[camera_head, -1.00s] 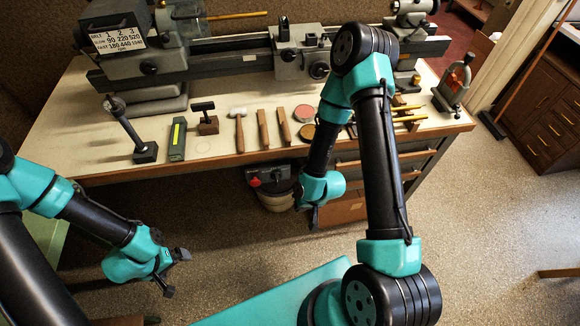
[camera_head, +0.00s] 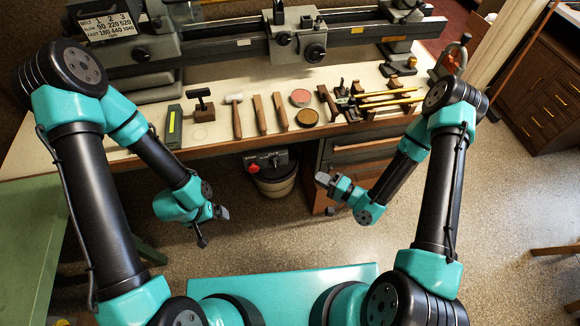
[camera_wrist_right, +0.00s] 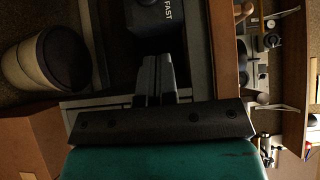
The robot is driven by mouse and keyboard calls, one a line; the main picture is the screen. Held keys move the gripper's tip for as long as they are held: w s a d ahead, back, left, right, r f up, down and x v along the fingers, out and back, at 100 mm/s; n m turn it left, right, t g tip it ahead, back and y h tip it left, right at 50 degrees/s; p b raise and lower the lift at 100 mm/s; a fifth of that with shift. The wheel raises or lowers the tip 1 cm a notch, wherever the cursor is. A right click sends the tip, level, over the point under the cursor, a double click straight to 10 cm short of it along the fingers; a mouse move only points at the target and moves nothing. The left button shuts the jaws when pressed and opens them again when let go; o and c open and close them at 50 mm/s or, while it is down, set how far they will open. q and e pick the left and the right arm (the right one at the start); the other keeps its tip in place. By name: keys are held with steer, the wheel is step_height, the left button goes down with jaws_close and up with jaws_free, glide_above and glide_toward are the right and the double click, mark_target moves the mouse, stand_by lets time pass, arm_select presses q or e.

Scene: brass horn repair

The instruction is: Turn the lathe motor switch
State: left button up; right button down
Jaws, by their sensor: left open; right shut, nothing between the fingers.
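The motor switch appears to be the dark grey box with a red part (camera_head: 266,161) under the bench front, left of the drawers. In the right wrist view a dark box marked FAST (camera_wrist_right: 155,14) sits at the top, just beyond the fingertips. My right gripper (camera_head: 322,179) is shut and empty, right of and a little lower than the switch box in the head view, apart from it. Its closed fingers show in the wrist view (camera_wrist_right: 156,76). My left gripper (camera_head: 214,226) is open and empty, in front of the bench, lower left of the switch box.
A pale bin with a dark top (camera_head: 275,186) stands below the switch box and shows in the wrist view (camera_wrist_right: 48,58). The lathe (camera_head: 300,38) runs along the bench back. Hand tools, tins (camera_head: 300,97) and brass rods (camera_head: 388,97) lie on the bench. Floor in front is open.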

glide_toward(276, 159)
steer(key=x, duration=0.2)
steer(key=f+x, duration=0.1)
steer(key=x, duration=0.1)
steer(key=shift+w+a, duration=0.15)
steer(key=shift+w, duration=0.25)
steer(key=shift+a, duration=0.7)
steer(key=shift+a, duration=0.1)
